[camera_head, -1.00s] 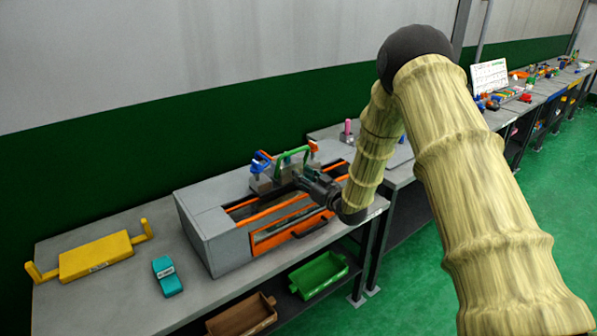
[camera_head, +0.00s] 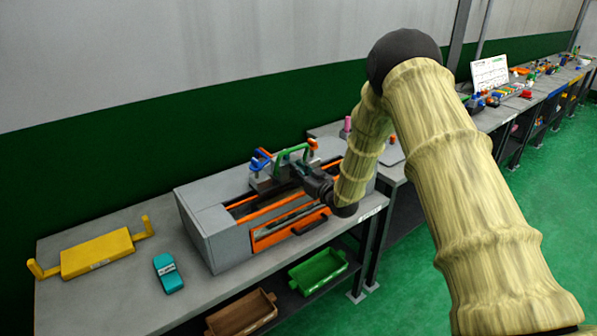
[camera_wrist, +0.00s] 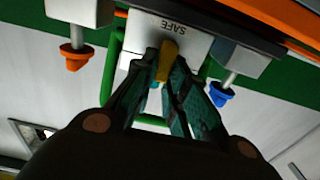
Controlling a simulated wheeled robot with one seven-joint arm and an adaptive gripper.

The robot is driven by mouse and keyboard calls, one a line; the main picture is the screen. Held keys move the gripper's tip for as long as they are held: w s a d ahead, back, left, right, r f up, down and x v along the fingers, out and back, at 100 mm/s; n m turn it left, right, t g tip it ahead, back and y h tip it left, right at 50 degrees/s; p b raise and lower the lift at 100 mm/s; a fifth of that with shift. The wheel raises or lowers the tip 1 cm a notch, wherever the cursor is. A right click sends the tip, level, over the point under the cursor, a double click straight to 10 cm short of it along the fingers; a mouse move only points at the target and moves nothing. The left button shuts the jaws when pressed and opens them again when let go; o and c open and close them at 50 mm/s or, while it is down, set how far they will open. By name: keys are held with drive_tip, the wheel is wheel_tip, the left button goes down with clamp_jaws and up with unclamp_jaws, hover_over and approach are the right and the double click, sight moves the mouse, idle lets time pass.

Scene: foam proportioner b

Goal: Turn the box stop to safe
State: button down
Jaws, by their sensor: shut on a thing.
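The box stop appears as a small yellow lever (camera_wrist: 166,66) on a white block (camera_wrist: 187,32). The block carries the word SAFE, upside down in the wrist view. My gripper (camera_wrist: 163,72) is shut on the yellow lever, with a dark teal finger on each side of it. The fingers hide part of the lever, so its exact angle is hard to tell. In the head view my gripper (camera_head: 306,174) is at the top of the grey machine (camera_head: 207,222), by the green handle (camera_head: 292,152); the lever is not distinguishable there.
In the wrist view, the green bar (camera_wrist: 110,70) runs close beside the fingers. An orange knob (camera_wrist: 76,57) and a blue knob (camera_wrist: 221,94) flank them. A yellow tray (camera_head: 97,253) and teal item (camera_head: 168,273) lie left on the bench. Crates sit on the lower shelf.

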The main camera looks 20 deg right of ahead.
drive_tip(key=shift+d+f+n+b, duration=0.1)
drive_tip(key=shift+n+b, duration=0.2)
drive_tip(key=shift+b, duration=0.15)
drive_tip(key=n+b, duration=0.3)
drive_tip(key=b, duration=0.1)
drive_tip(key=shift+a+f, duration=0.25)
drive_tip(key=shift+a, duration=0.05)
drive_tip(key=n+b, duration=0.3)
drive_tip(key=n, duration=0.1)
drive_tip(key=n+b, duration=0.2)
drive_tip(key=shift+s+a+f+b, duration=0.2)
drive_tip(key=shift+a+f+b, duration=0.05)
drive_tip(key=shift+a+b, duration=0.1)
drive_tip(key=n+b, duration=0.1)
drive_tip(key=b, duration=0.1)
drive_tip(key=n+b, duration=0.1)
drive_tip(key=n, duration=0.1)
drive_tip(key=n+b, duration=0.2)
drive_tip(key=shift+s+a+f+b, duration=0.1)
drive_tip(key=shift+a+f+b, duration=0.05)
drive_tip(key=shift+f+b, duration=0.2)
drive_tip(key=n+b, duration=0.3)
drive_tip(key=shift+n, duration=0.3)
drive_tip(key=c, duration=1.4)
unclamp_jaws()
drive_tip(key=shift+c, duration=0.2)
